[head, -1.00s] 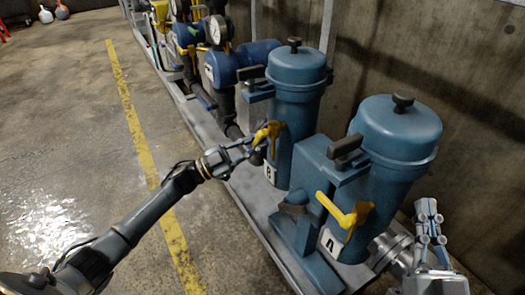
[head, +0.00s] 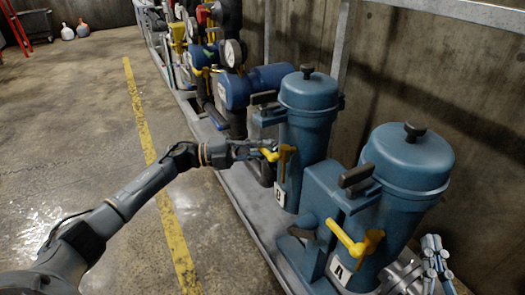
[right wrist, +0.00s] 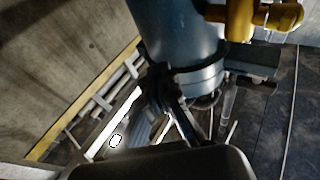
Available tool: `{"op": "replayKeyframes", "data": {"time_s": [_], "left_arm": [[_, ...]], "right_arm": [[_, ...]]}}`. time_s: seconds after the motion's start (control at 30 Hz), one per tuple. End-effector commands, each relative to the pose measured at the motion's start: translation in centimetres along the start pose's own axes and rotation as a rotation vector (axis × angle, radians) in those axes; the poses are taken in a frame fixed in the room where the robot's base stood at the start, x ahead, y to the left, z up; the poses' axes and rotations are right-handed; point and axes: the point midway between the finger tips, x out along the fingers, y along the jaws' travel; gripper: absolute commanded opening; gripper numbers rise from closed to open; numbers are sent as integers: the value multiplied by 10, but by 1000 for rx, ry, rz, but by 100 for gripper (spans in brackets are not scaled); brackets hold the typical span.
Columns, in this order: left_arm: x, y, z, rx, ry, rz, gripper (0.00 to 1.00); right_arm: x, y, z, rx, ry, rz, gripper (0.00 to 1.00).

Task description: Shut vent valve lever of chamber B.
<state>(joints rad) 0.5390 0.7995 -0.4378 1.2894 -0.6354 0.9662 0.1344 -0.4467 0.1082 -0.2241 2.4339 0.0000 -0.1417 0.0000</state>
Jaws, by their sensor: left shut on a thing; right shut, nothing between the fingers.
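Chamber B (head: 305,125) is the farther of two blue lidded canisters, marked with a white "B" label (head: 280,196). Its yellow vent valve lever (head: 286,155) sits on its front, with the handle pointing left. My left gripper (head: 266,149) reaches in from the left and is shut on the handle's end; its fingertips partly cover the contact. My right gripper (head: 431,242) is shut and empty at the lower right, beside the nearer canister. Its dark fingers (right wrist: 172,105) show in the right wrist view, below a blue canister body.
The nearer blue canister, chamber A (head: 408,165), has its own yellow lever (head: 352,238) and black clamp handle (head: 357,175). Gauges and pipes stand behind. A concrete wall closes the right side. The floor left of the yellow line (head: 150,140) is open.

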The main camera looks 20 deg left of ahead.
Motion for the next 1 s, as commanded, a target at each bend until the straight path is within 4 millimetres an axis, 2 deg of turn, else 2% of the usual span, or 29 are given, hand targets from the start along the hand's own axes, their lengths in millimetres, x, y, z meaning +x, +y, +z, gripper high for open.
{"op": "replayKeyframes", "data": {"time_s": [0.2, 0.4, 0.87, 0.9, 1.0], "left_arm": [[0, -7, 0, 98, -1, 42, 0], [0, -8, -1, 142, -1, 60, 0], [0, -8, -1, 155, 0, 65, 0], [0, -8, -1, 155, 0, 65, 16], [0, -9, -1, 154, 0, 64, 37]], "right_arm": [[-3, 3, 21, -3, -125, 6, 0], [-6, 4, 32, -5, -183, 10, 0], [-6, 5, 35, -5, -199, 11, 0], [-6, 5, 35, -5, -199, 10, 0], [-6, 5, 34, -5, -198, 10, 0]]}}
